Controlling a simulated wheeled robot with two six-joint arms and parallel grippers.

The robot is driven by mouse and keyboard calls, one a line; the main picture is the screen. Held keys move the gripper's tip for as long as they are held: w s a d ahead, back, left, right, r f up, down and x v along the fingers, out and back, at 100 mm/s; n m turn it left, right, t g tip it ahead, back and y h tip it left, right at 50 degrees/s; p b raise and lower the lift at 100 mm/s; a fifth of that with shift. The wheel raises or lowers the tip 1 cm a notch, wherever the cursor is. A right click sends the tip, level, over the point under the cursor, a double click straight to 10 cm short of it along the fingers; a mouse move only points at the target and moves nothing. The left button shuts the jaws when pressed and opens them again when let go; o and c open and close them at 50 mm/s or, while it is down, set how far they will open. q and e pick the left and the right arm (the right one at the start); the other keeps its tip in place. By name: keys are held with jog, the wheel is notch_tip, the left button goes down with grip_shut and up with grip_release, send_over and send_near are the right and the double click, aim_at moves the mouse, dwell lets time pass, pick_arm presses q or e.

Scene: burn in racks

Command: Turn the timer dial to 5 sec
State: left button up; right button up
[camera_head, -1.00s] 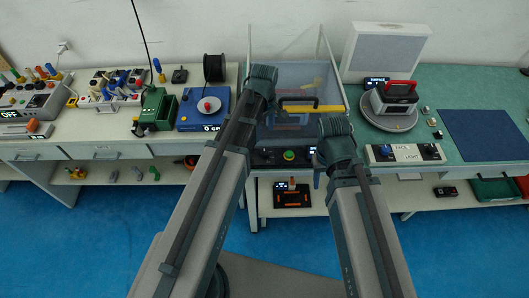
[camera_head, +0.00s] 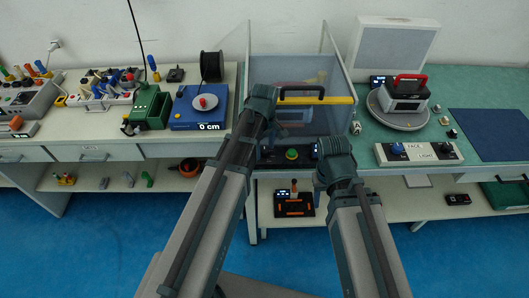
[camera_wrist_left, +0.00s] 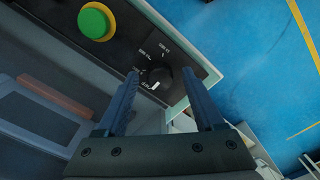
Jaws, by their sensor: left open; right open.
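The timer dial (camera_wrist_left: 160,78) is a dark round knob with white marks around it on the black control panel (camera_wrist_left: 135,40). It shows between the fingers of my left gripper (camera_wrist_left: 160,82) in the left wrist view. Those fingers are apart, and I cannot tell whether they touch the dial. In the head view my left gripper (camera_head: 266,135) points down at the left end of the panel, and its arm hides the dial. A green button (camera_head: 291,154) is beside the dial. My right gripper (camera_head: 322,180) hangs empty in front of the panel's right end; its fingertips are hard to make out.
A clear-walled chamber (camera_head: 340,75) with a yellow-edged black handle (camera_head: 302,93) stands behind the panel. A switch box (camera_head: 420,152) is to the right. A blue scale (camera_head: 198,112) is to the left. A lower shelf holds a black-and-orange tray (camera_head: 293,205).

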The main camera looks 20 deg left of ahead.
pick_arm(q)
jog(key=shift+c, duration=0.2)
grip_shut()
jog(key=shift+m, duration=0.3)
jog(key=m, duration=0.4)
jog(key=shift+m, duration=2.5)
